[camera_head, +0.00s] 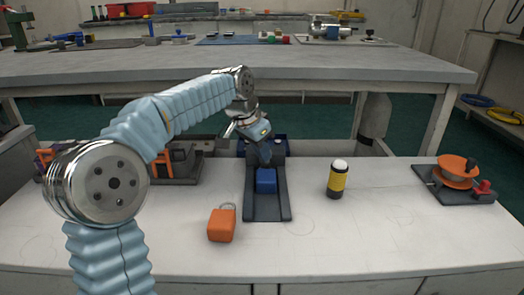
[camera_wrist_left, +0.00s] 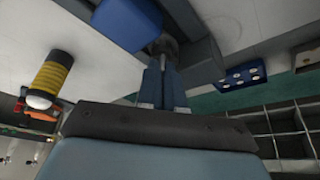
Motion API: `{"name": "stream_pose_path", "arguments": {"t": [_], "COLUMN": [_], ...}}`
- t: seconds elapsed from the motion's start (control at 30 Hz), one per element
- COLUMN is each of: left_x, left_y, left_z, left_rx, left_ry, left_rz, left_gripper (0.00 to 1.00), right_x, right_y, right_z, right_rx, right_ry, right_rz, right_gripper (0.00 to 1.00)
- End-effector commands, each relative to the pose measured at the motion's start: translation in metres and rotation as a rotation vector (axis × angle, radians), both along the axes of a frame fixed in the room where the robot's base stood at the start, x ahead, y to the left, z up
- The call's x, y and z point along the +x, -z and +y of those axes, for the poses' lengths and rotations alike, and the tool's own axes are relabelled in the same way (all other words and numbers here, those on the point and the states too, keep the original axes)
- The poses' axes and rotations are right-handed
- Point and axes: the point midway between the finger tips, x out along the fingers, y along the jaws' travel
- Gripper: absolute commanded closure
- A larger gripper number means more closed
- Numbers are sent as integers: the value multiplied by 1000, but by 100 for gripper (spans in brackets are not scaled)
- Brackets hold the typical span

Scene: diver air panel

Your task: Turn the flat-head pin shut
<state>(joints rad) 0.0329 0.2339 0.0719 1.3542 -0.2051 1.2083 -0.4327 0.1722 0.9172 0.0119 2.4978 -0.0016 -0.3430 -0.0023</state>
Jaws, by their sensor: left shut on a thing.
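The dark panel (camera_head: 267,212) stands on the white worktop and carries a blue block (camera_head: 265,181). My left gripper (camera_head: 264,156) reaches down to the upright at the panel's back. In the left wrist view my left gripper (camera_wrist_left: 166,68) has its two fingers close together, shut on a small dark grey piece, which I take to be the flat-head pin (camera_wrist_left: 165,43). The blue block (camera_wrist_left: 127,21) is just beside the fingertips there. In the head view the gripper hides the pin, and its turn angle cannot be made out. My right gripper is not in view.
An orange padlock-like block (camera_head: 222,224) lies left of the panel. A yellow and black cylinder (camera_head: 338,180) with a white top stands to the right. An orange reel (camera_head: 457,171) is at far right. A blue box (camera_head: 281,146) is behind the panel. The front right worktop is clear.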

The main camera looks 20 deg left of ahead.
Motion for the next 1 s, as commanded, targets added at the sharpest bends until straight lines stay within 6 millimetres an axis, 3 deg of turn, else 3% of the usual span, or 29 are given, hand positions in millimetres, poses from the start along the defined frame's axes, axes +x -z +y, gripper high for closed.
{"name": "stream_pose_path", "arguments": {"t": [0.37, 1.0], "left_x": [1, 5], "left_y": [-3, -5], "left_z": [1, 5], "left_rx": [0, -1], "left_ry": [65, 527], "left_rz": [1, -2], "left_gripper": [100, 100], "right_x": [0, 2], "right_y": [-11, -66], "right_z": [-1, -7], "right_rx": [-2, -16], "right_ry": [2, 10], "right_rz": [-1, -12], "right_gripper": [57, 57]}}
